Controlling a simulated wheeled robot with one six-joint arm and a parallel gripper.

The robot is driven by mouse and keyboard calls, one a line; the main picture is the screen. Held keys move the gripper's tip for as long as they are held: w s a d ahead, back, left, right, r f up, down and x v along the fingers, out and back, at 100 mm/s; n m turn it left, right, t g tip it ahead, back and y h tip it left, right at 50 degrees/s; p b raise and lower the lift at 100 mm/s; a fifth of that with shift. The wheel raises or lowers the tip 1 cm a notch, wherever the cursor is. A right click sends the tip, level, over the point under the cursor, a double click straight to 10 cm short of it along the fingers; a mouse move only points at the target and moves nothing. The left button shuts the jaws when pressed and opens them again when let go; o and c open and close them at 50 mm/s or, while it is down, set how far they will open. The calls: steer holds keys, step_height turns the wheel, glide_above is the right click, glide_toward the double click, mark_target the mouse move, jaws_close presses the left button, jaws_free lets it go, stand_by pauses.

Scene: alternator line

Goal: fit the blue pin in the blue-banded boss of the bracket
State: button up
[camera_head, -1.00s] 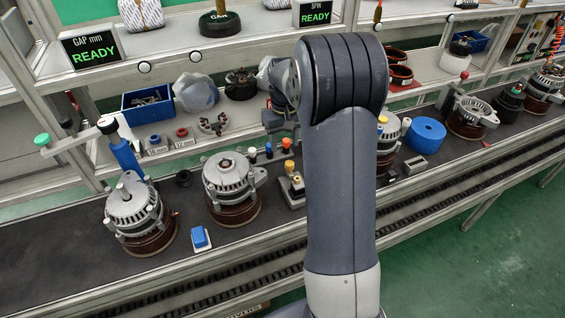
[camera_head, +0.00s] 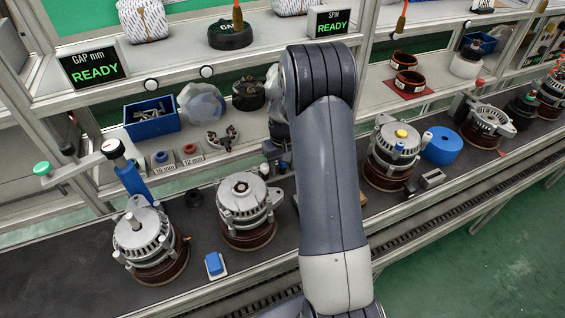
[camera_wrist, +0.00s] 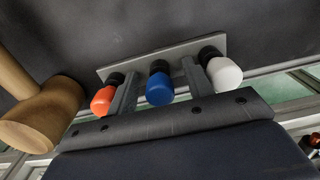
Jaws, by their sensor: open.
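In the wrist view a blue pin (camera_wrist: 159,88) stands in a grey rack plate (camera_wrist: 215,47) between an orange pin (camera_wrist: 104,99) and a white pin (camera_wrist: 224,74). My gripper (camera_wrist: 160,70) is open, one finger on each side of the blue pin. Gaps show on both sides, and I cannot tell whether either finger touches it. In the head view my arm hides most of the pins and the gripper. I cannot make out a blue-banded boss or tell which part is the bracket.
A wooden-coloured rounded object (camera_wrist: 45,115) is close on the left in the wrist view. In the head view alternators stand left (camera_head: 148,238), middle (camera_head: 246,205) and right (camera_head: 392,150) on the dark belt. A blue bin (camera_head: 152,118) stands behind.

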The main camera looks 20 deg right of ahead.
steer(key=shift+c, duration=0.2)
steer(key=c, duration=1)
